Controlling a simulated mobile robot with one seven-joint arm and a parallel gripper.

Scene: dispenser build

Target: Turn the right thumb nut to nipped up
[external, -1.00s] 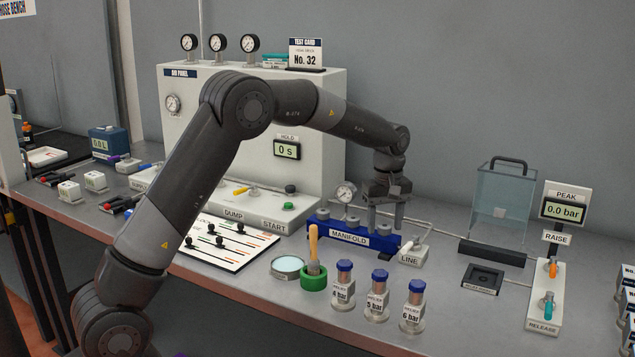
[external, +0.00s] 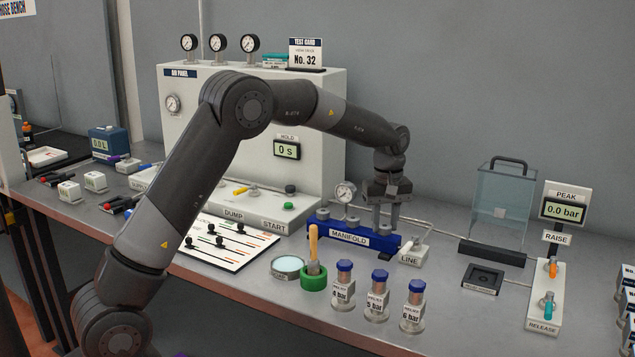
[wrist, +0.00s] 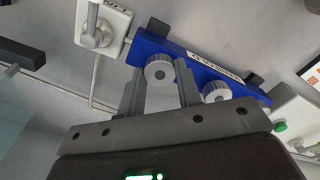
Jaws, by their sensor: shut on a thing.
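The blue manifold (external: 345,238) lies on the bench with its grey thumb nuts along its top. The right thumb nut (wrist: 159,69) is the one nearest the line block, and it sits between my fingers in the wrist view. My gripper (external: 385,226) points down over the right end of the manifold. In the wrist view my gripper (wrist: 160,78) is shut on this nut, one finger on each side. In the external view the fingers mostly hide the nut. The middle thumb nut (wrist: 216,91) is free. The left thumb nut (external: 325,211) is free too.
A gauge (external: 345,192) stands behind the manifold. The line block (external: 412,255) with its lever is close on the right. A green pot (external: 314,277) with a wooden-handled tool and several relief valves (external: 377,298) stand in front. The air panel (external: 245,150) rises behind left.

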